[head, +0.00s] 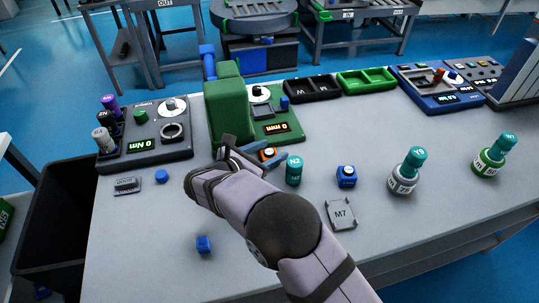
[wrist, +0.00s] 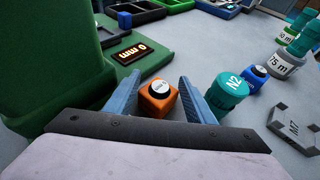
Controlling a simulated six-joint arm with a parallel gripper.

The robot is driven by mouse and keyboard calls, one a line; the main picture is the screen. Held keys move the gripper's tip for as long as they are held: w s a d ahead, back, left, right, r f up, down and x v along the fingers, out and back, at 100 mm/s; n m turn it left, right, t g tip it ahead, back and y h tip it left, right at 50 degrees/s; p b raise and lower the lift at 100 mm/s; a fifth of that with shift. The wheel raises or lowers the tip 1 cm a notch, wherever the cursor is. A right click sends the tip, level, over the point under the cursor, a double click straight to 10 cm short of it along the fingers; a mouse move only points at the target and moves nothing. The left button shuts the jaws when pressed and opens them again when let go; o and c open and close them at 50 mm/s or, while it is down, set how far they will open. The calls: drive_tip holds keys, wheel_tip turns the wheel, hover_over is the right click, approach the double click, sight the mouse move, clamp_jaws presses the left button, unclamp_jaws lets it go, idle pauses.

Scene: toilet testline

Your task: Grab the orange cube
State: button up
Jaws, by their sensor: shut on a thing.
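The orange cube (wrist: 158,99) has a round, light-marked top and sits low at the table surface. It also shows in the head view (head: 267,154), partly hidden by my gripper. My gripper (wrist: 160,79) has its two blue fingers on either side of the cube, close against its left and right faces, and is shut on it. In the head view, my gripper (head: 266,155) is beside the green machine, reaching down to the table.
A teal N2 bottle (wrist: 229,88) stands just right of the right finger. The tall green machine (head: 227,108) with its display base rises close on the left. A blue cube (head: 346,176) and a grey M7 plate (head: 341,214) lie to the right. The front table area is mostly clear.

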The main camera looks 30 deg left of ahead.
sight(270, 151)
wheel_tip(270, 151, up, 10)
drive_tip(key=shift+r, duration=0.1)
idle(0.4)
